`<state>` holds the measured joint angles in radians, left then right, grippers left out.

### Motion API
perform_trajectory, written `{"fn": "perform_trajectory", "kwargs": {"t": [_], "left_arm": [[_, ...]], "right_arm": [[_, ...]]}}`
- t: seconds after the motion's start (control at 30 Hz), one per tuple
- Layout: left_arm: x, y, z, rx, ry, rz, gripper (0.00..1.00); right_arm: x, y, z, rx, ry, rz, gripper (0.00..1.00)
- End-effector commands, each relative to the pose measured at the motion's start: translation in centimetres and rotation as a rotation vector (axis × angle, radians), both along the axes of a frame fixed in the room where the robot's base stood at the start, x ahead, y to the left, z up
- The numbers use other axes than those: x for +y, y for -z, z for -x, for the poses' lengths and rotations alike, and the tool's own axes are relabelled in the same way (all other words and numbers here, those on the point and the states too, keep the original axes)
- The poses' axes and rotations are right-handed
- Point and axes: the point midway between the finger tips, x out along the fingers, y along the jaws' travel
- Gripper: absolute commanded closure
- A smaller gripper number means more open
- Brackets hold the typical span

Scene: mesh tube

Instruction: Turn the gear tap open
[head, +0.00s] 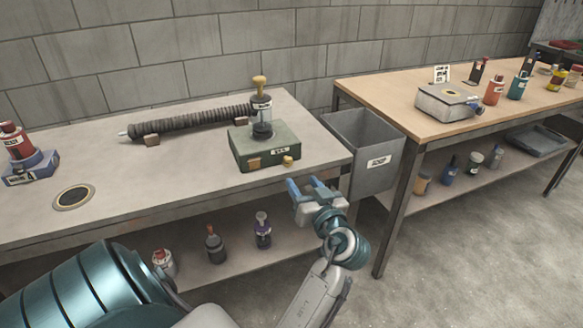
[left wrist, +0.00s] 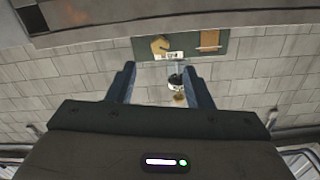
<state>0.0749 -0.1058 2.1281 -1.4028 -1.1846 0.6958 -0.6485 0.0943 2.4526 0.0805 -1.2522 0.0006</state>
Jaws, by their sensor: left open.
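A small brass tap (head: 288,160) sits low at the right of the front face of a green box (head: 263,148), which stands near the front right edge of the grey table. I take it to be the gear tap. A dark cylinder with a brass knob (head: 261,100) stands on the box. In the left wrist view the tap (left wrist: 160,45) shows at the top, beyond and between the fingertips. My left gripper (head: 303,185) is open and empty, in front of the table edge, lower than the tap and apart from it. My right gripper is not in view.
A ribbed dark tube (head: 190,122) lies on supports left of the box. A grey bin (head: 364,145) hangs at the table's right end. Several bottles stand on the lower shelf (head: 240,262). A wooden-topped table (head: 400,92) stands to the right.

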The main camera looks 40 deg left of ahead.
Motion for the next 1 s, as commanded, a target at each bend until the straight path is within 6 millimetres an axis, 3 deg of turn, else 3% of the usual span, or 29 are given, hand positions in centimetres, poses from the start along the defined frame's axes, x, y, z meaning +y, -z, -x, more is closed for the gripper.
{"fn": "perform_trajectory", "kwargs": {"t": [0.5, 1.0], "left_arm": [[6.3, 0.0, -2.8, 0.003, -0.001, -0.004, 0.54], [7.4, 0.1, -3.3, 0.003, 0.000, 0.000, 0.56]], "right_arm": [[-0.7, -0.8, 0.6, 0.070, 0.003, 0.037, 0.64], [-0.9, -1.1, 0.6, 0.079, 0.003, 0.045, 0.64]]}}
